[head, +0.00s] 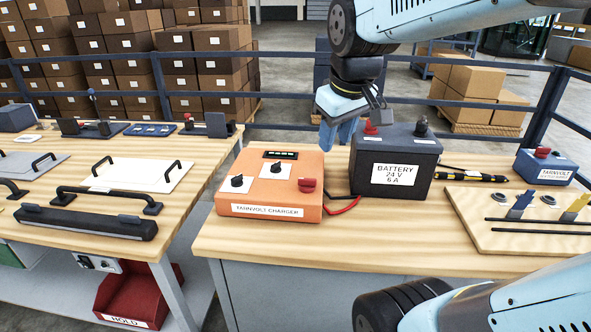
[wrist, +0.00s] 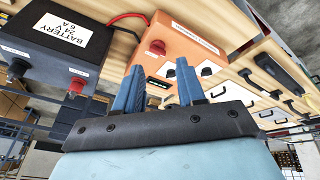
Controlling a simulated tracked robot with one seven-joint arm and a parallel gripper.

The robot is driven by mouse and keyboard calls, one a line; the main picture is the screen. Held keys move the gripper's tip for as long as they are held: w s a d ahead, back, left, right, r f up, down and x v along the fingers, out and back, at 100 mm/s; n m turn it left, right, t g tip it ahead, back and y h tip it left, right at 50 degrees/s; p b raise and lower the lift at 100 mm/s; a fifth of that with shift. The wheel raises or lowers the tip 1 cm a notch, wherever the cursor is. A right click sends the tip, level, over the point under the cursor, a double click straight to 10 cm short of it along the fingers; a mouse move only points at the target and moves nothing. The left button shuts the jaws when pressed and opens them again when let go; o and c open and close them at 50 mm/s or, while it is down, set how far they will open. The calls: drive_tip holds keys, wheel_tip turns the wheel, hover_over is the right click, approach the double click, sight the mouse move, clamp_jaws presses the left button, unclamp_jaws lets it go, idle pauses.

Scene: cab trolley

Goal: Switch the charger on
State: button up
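The orange charger (head: 265,200), labelled as a charger, sits on the right wooden bench. On its top are two black knobs on white plates, the left knob (head: 237,181) and the right knob (head: 277,167), a red part (head: 307,185) and a dark strip with lit green marks (head: 280,155). The charger (wrist: 180,45) also shows in the wrist view beyond the fingers. My gripper (head: 340,132) is above the back of the bench, behind the charger and beside the battery, touching neither as far as I can see. Its blue fingers (wrist: 161,85) are apart with nothing between them.
A dark battery (head: 397,160) stands right of the charger, with a red cable (head: 345,206) between them. A board with slots (head: 520,235) and a small blue box (head: 543,167) lie further right. The left bench (head: 190,210) is separated by a gap.

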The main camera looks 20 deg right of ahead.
drive_tip(key=w+f+n+g, duration=0.2)
drive_tip(key=w+n, duration=0.2)
drive_tip(key=w, duration=0.4)
drive_tip(key=n+g, duration=0.2)
drive_tip(key=n, duration=0.4)
hover_over(308, 179)
wheel_tip(308, 179, down, 5)
wheel_tip(308, 179, down, 13)
clamp_jaws()
